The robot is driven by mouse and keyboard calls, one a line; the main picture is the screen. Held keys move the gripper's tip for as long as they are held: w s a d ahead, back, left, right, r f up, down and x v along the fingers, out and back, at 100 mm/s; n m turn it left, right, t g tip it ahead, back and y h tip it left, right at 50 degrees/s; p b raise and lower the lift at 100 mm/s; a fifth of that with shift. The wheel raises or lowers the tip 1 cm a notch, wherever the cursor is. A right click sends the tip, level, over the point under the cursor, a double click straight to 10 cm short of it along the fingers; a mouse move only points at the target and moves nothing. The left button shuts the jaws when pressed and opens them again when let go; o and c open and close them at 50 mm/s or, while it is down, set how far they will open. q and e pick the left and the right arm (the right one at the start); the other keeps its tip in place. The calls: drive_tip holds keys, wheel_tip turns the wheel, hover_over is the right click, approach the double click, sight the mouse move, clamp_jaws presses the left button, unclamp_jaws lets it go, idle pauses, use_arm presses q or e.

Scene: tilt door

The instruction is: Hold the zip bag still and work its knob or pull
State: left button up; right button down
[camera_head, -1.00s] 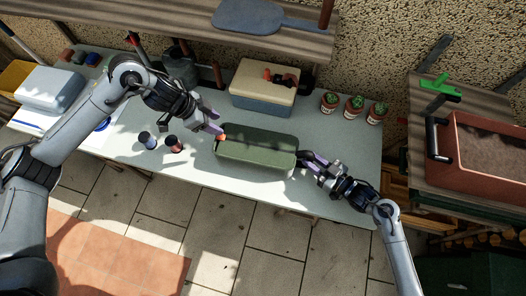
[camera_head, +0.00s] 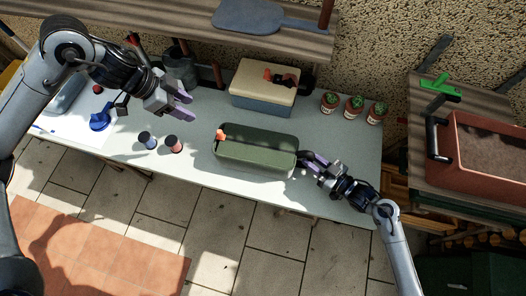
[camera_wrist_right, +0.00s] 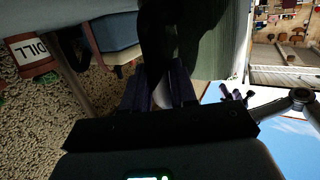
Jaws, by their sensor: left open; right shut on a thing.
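The zip bag (camera_head: 258,160) is a long dark green pouch-like box on the table, seen in the head view. Its orange pull (camera_head: 221,134) stands at the upper left end. My left gripper (camera_head: 186,105) is open and empty, up and left of the pull and apart from it. My right gripper (camera_head: 303,158) is shut at the bag's right end. In the right wrist view its fingers (camera_wrist_right: 160,92) are in deep shadow, beside a dark green surface (camera_wrist_right: 222,45); the exact grip is hard to see.
Two small jars (camera_head: 173,144) stand left of the bag. A cream and blue box (camera_head: 265,88) is behind it, with potted cacti (camera_head: 354,107) to the right. A shelf (camera_head: 160,25) overhangs the back. The table's front strip is clear.

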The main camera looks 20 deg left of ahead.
drive_tip(key=shift+f, duration=0.1)
drive_tip(key=c, duration=0.8)
unclamp_jaws()
drive_tip(key=shift+d, duration=0.1)
